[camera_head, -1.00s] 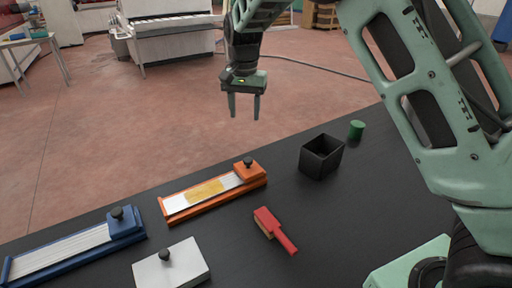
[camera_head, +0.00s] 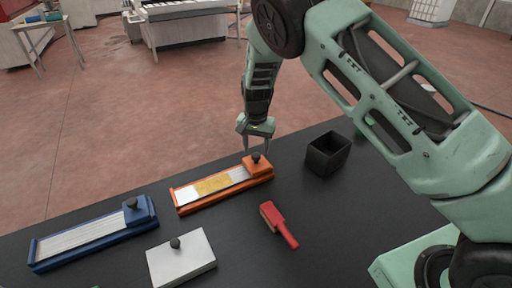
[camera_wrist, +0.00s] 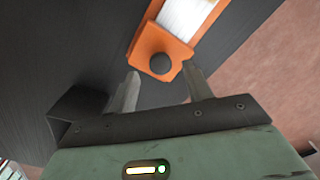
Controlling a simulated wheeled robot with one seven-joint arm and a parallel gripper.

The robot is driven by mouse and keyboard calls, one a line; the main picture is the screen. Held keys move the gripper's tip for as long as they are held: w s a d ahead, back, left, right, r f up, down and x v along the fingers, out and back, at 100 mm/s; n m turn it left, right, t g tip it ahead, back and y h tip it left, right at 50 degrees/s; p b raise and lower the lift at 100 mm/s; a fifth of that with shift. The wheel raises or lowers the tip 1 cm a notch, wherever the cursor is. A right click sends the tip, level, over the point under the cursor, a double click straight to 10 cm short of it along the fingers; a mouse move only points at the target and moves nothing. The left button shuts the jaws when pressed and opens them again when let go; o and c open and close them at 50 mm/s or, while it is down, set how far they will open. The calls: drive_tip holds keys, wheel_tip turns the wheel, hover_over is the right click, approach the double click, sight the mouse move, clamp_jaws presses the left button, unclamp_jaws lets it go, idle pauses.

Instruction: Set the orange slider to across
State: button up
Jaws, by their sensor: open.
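The orange slider (camera_head: 186,206) lies on the black table, a long orange tray with a white and yellow strip along it. Its orange block with a black knob (camera_head: 256,157) sits at the right end of the track. In the wrist view the orange block (camera_wrist: 146,47) and round black knob (camera_wrist: 160,63) show just beyond my fingertips. My gripper (camera_head: 255,150) is open and empty, pointing down just behind the knob. In the wrist view my gripper (camera_wrist: 162,82) has its fingers spread on either side of the knob's line. I cannot tell whether a finger touches the block.
A blue slider (camera_head: 85,238) and a white block with a black knob (camera_head: 181,259) lie to the left. A red brush (camera_head: 277,222) lies in front. A black open box (camera_head: 327,155) stands to the right, near my arm. A green cylinder behind it is mostly hidden.

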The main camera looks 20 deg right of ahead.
drive_tip(key=shift+f+p, duration=0.3)
drive_tip(key=shift+f, duration=1.05)
clamp_jaws()
drive_tip(key=s+a+b, duration=0.1)
drive_tip(key=a, duration=0.6)
drive_tip(key=s+a+b, duration=0.1)
drive_tip(key=s+a, duration=0.1)
drive_tip(key=a, duration=0.6)
drive_tip(key=s+a+b, duration=0.1)
drive_tip(key=a, duration=0.7)
drive_tip(key=shift+s+a+b, duration=0.25)
drive_tip(key=shift+s+b, duration=0.05)
drive_tip(key=shift+s+a+r, duration=0.1)
drive_tip(key=shift+a, duration=0.4)
unclamp_jaws()
drive_tip(key=shift+a, duration=0.15)
